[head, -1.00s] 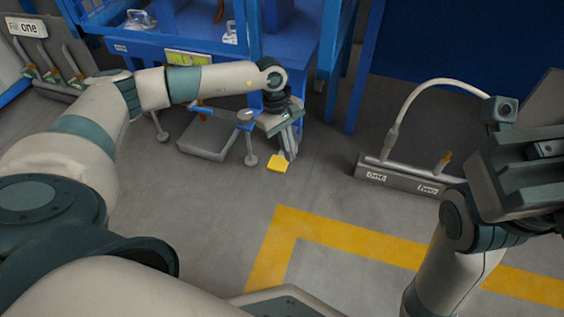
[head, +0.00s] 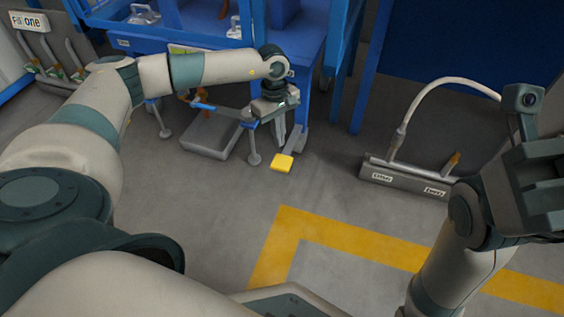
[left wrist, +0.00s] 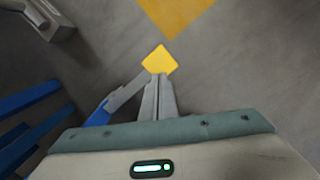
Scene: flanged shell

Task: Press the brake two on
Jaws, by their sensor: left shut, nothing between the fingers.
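A yellow brake pedal (head: 282,162) on a grey lever sits low by the leg of a blue work table (head: 315,75). It also shows in the left wrist view (left wrist: 160,61), just past the fingertips. My left gripper (head: 281,147) is shut and empty, pointing down, with its fingertips close above and behind the pedal. In the left wrist view its fingertips (left wrist: 157,77) overlap the pedal's near edge; I cannot tell whether they touch it. My right gripper (head: 540,185) is at the right edge, partly cut off, its jaw opening unclear.
A blue-handled lever (head: 225,112) and a grey block (head: 208,135) are left of my left gripper. A grey labelled rail (head: 405,177) with a white hose stands at the right. A yellow floor line (head: 350,242) crosses open floor in front.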

